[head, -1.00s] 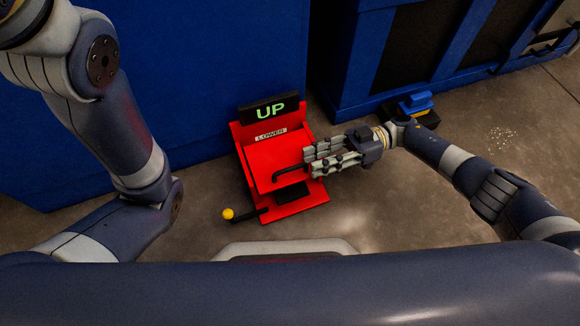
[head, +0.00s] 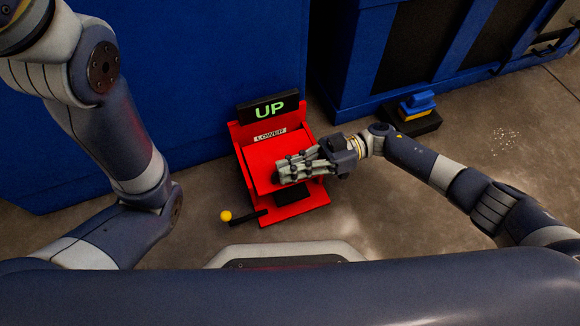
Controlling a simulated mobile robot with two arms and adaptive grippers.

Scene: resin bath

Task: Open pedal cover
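The red pedal box (head: 318,197) stands on the floor in the middle of the head view. Its flat red cover (head: 262,157) lies down over the front, looking closed, below a "LOWER" label (head: 270,134). My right gripper (head: 279,172) reaches in from the right over the cover's front edge, fingers pointing left. The fingers lie close together over the black handle, which they almost wholly hide. Whether they are clamped on it is too small to tell. My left arm shows at the left, but its gripper is out of view.
A black "UP" sign (head: 268,110) tops the box. A lever with a yellow knob (head: 226,216) sticks out at front left. Blue walls (head: 190,70) stand behind. A blue-topped pedal (head: 417,104) sits at the right.

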